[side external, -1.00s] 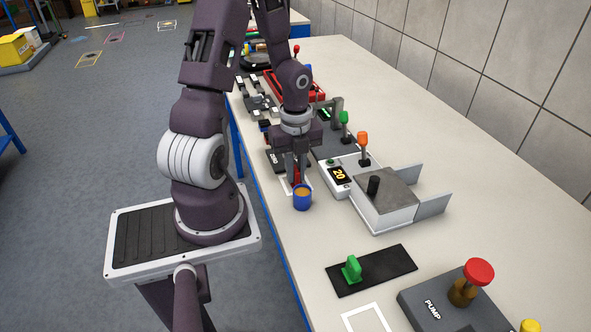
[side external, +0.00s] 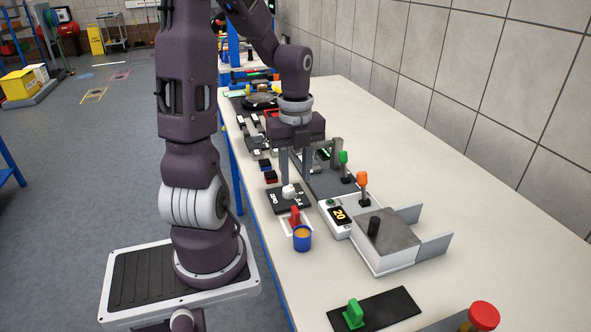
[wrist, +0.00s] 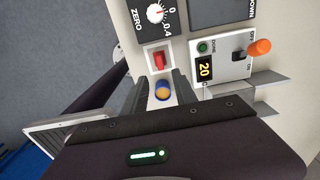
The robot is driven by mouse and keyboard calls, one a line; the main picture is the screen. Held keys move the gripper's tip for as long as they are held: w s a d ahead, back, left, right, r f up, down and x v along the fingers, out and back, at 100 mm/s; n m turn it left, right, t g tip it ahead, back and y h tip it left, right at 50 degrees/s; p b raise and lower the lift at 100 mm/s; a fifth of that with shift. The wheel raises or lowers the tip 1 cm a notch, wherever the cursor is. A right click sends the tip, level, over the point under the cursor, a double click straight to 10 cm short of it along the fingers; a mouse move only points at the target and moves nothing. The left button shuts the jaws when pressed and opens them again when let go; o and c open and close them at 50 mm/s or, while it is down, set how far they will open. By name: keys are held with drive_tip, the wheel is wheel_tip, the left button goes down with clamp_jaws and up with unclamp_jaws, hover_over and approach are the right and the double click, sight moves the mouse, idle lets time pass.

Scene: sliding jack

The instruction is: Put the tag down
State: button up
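The red tag (side external: 295,216) stands inside a white outlined square (side external: 289,229) on the bench, just behind a blue cup. In the wrist view the tag (wrist: 160,60) lies within the white outline, apart from the fingers. My gripper (side external: 297,182) is open and empty.
The blue cup (side external: 302,238) with orange contents stands close to the tag. A dark dial plate (side external: 278,201) with a white knob lies behind it. A white box (side external: 342,217) reading 20 and a sliding jack unit (side external: 385,240) stand to the right.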

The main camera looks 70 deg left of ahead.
drive_tip(key=s+d+r+n+t, duration=0.2)
drive_tip(key=d+r+n, duration=0.4)
drive_tip(key=d+n, duration=0.3)
drive_tip(key=s+d+r+n+t, duration=0.3)
drive_tip(key=d+r+n, duration=0.3)
drive_tip(key=d+n, duration=0.3)
drive_tip(key=shift+s+d+r+t, duration=0.2)
drive_tip(key=shift+s+d+t, duration=0.15)
drive_tip(key=shift+s, duration=0.1)
